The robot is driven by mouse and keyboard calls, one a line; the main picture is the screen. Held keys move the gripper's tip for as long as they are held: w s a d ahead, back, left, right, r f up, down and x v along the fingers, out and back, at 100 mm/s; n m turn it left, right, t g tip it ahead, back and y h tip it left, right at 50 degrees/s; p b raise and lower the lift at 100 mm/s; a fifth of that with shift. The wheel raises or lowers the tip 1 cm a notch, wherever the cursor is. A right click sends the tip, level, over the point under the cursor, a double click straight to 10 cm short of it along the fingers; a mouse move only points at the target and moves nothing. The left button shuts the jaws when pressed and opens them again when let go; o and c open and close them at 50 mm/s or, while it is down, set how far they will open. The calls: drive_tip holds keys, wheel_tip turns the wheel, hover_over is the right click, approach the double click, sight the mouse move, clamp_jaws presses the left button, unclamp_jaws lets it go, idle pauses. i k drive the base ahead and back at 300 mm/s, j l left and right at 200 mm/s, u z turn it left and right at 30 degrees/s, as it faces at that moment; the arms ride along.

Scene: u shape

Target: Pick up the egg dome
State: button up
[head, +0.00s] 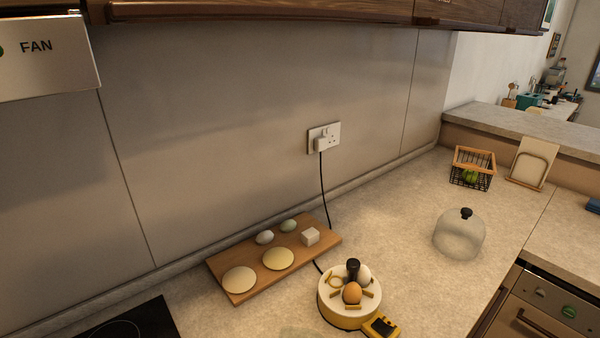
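The egg dome (459,236) is a clear, rounded cover with a black knob on top. It stands upright on the counter at the right in the head view, near the counter's front edge. The egg cooker base (347,309) is round, white and yellow, and stands uncovered to the left of the dome. It holds a brown egg (352,293), a white egg (365,275) and a black upright post. My gripper does not show in this view.
A wooden board (240,285) with eggs, flat round pieces and a white cube lies left of the cooker. A black cord runs to the wall socket (324,138). A wire basket (472,170) and a stand (532,163) are behind the dome. Counter around the dome is clear.

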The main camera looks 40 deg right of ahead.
sight(459, 234)
drive_tip(key=z, duration=1.35)
